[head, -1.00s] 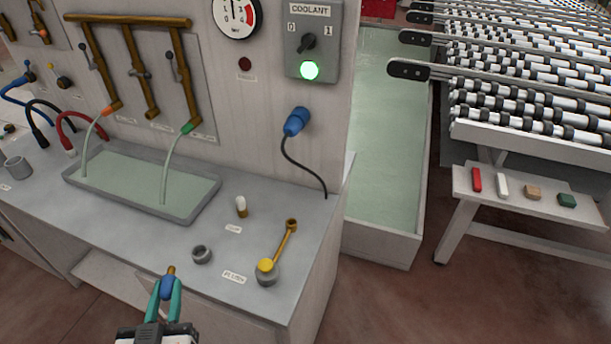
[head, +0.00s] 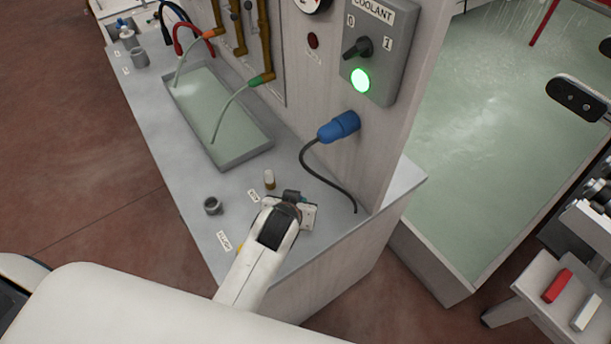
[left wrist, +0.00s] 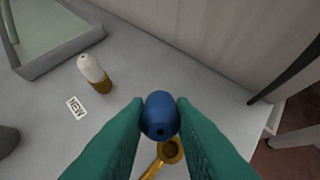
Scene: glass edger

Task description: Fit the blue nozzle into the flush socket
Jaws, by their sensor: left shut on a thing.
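My left gripper (left wrist: 160,118) is shut on the blue nozzle (left wrist: 160,113), one teal finger on each side. The nozzle's rounded end, with a small dark hole, faces the wrist camera. Just below it in that view is a brass ring with a dark opening, the flush socket (left wrist: 171,151), on a brass arm and partly covered by a finger. I cannot tell the gap between nozzle and socket. In the head view my left gripper (head: 292,203) is over the bench near the FLUSH label (head: 224,240); my own arm hides the nozzle and socket. My right gripper is not in view.
A white-and-brass nozzle (left wrist: 94,73) stands by the NEW label (left wrist: 76,107). A grey ring cup (head: 213,205) stands on the bench. A water tray (head: 240,154) lies behind it. A blue plug (head: 339,127) with a dark cable is on the upright panel to the right.

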